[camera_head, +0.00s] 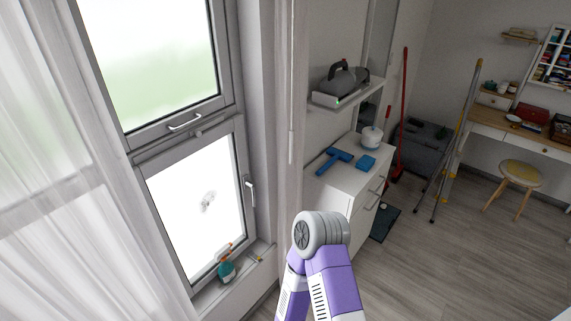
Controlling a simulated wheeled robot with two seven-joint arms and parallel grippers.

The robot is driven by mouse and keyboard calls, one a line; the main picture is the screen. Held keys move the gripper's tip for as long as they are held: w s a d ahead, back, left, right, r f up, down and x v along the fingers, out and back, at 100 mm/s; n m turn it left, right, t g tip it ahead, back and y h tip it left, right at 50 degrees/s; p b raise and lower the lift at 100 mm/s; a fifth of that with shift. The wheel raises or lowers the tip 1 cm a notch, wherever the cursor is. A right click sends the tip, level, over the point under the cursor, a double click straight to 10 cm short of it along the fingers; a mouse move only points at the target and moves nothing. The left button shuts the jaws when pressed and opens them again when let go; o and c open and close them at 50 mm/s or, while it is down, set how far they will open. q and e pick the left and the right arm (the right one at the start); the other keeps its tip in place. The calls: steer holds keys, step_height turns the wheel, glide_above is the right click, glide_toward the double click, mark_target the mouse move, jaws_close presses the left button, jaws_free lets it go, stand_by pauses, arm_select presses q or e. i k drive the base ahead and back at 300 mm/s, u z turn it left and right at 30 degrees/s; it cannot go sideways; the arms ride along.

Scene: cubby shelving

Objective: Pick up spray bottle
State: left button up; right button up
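The spray bottle (226,269), with a teal body and orange-red parts at its top, stands on the windowsill at the lower left, close to the lower window pane. It is small in this view, so its details are hard to tell. One of my arms, purple with a grey joint, rises from the bottom middle, to the right of the bottle. No fingertips of either gripper are visible. Nothing covers the bottle.
The windowsill (212,297) also holds a small thin item (256,258) right of the bottle. A white curtain (60,190) hangs at left. A white cabinet (338,187) with blue cleaning tools (333,160) stands right. Floor (440,270) at lower right is clear.

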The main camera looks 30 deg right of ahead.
mark_target(227, 272)
steer(key=u, duration=0.05)
steer(key=k, duration=0.5)
steer(key=z, duration=1.3)
steer(key=i, duration=1)
steer(key=u, duration=2.35)
